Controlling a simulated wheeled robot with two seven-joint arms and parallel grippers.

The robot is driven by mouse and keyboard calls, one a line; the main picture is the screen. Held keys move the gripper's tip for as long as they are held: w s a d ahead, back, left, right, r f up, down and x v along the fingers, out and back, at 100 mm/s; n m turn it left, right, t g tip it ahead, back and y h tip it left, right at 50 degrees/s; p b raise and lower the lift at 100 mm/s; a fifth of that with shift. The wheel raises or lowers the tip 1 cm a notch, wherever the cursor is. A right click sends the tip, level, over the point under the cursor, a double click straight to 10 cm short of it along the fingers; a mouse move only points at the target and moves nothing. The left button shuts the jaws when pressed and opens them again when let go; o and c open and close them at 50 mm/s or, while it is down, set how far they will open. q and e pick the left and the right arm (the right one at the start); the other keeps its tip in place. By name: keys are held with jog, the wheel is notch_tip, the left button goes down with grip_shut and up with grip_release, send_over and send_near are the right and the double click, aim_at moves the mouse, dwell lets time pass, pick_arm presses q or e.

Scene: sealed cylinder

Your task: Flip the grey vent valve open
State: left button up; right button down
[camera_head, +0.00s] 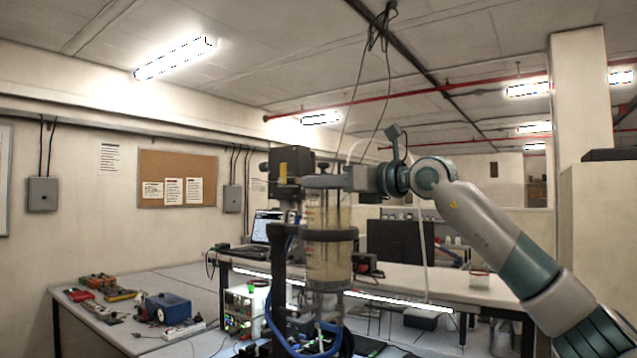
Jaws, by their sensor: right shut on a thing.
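The sealed cylinder (328,262) stands upright in a dark stand, with clear walls and dark bands around it. A black block (291,163) sits at its top left. My right gripper (306,182) reaches in from the right, level with the cylinder's top, pointing left. It is shut on a small part there, just below and beside the black block. The fingers cover that part, so I cannot make out the grey vent valve or its position. My left gripper is not in view.
Blue hoses (276,318) curve around the stand's lower part. A lit instrument box (245,308) stands left of it. A laptop (266,228) and a dark monitor (396,243) stand behind. A blue device (167,308) and tools lie on the left bench.

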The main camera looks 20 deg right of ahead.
jog(key=shift+r+g+h+p, duration=0.35)
jog(key=shift+g+h+p, duration=0.15)
jog(key=shift+p, duration=0.35)
jog(key=shift+f, duration=0.1)
jog(key=c, duration=2.1)
grip_release()
